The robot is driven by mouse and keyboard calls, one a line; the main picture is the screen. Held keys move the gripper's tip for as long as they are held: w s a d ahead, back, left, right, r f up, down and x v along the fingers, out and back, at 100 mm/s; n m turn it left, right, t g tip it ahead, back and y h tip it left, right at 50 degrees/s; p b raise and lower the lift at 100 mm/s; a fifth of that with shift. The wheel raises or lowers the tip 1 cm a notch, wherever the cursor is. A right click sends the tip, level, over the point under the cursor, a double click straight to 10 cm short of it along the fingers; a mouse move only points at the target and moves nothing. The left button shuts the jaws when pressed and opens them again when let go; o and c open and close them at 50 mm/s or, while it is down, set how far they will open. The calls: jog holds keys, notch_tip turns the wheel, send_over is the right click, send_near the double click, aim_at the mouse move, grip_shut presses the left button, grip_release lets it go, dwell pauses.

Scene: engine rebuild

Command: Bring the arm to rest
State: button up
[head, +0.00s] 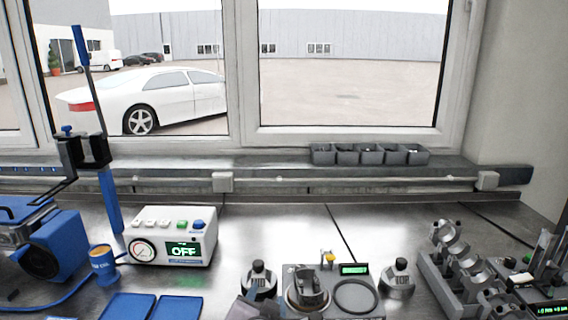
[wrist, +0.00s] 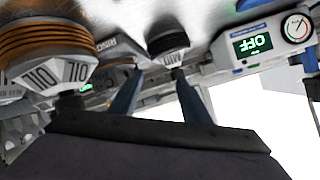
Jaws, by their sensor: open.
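My gripper (wrist: 155,85) shows in the wrist view as two blue fingers standing apart, with a dark grey body below them. Nothing is held between the fingers. A dark-capped bottle (wrist: 168,42) shows beyond the fingertips; I cannot tell how far off it is. In the head view, a dark grey part with a blue tip at the bottom edge, in front of the left dark-capped bottle (head: 258,277), looks like my gripper, mostly cut off by the frame.
A grey unit (head: 371,299) with a green display stands between the left bottle and another capped bottle (head: 398,278). A white control box (head: 172,218) reads OFF. A metal-ringed fixture (head: 432,272) stands right. Grey bins (head: 346,155) line the sill. Bench behind the bottles is clear.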

jog(key=s+d+f+g+y+p, duration=0.1)
jog(key=s+d+g+y+p, duration=0.35)
jog(key=s+g+p, duration=0.65)
jog(key=s+d+f+n+g+h+b, duration=0.1)
jog(key=s+d+f+n+b, duration=0.1)
jog(key=s+d+f+b, duration=0.4)
jog(key=s+d+f+n+g+h+b, duration=0.15)
jog(key=d+f+b, duration=0.25)
jog(key=f+b, duration=0.45)
jog(key=s+d+f+n+h+b, duration=0.2)
jog(key=s+d+f+b, duration=0.3)
jog(key=f+b, duration=0.15)
notch_tip(320, 180, up, 16)
jog(key=p, duration=1.6)
jog(key=shift+w+a+f, duration=0.15)
jog(key=shift+a+f, duration=0.1)
jog(key=shift+a, duration=0.15)
